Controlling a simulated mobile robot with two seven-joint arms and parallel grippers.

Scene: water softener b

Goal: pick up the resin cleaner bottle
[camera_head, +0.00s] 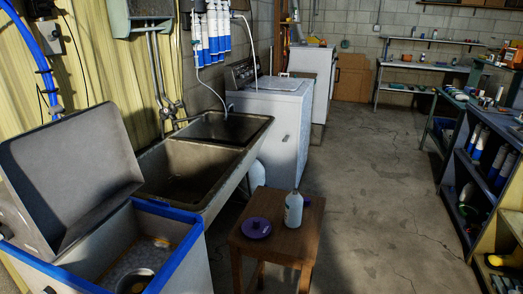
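A white bottle with a grey-blue label and a dark cap (293,208), which looks like the resin cleaner bottle, stands upright on a small wooden stool (270,240). A purple round lid-like object (256,228) lies on the stool to the bottle's left, apart from it. Neither of my grippers shows in the head view.
An open bin with a blue rim (172,212) and a raised grey lid (72,175) stands at the front left. A double utility sink (195,165) and a white washer (275,120) are behind. Shelves (470,165) line the right. The concrete floor (380,180) between is clear.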

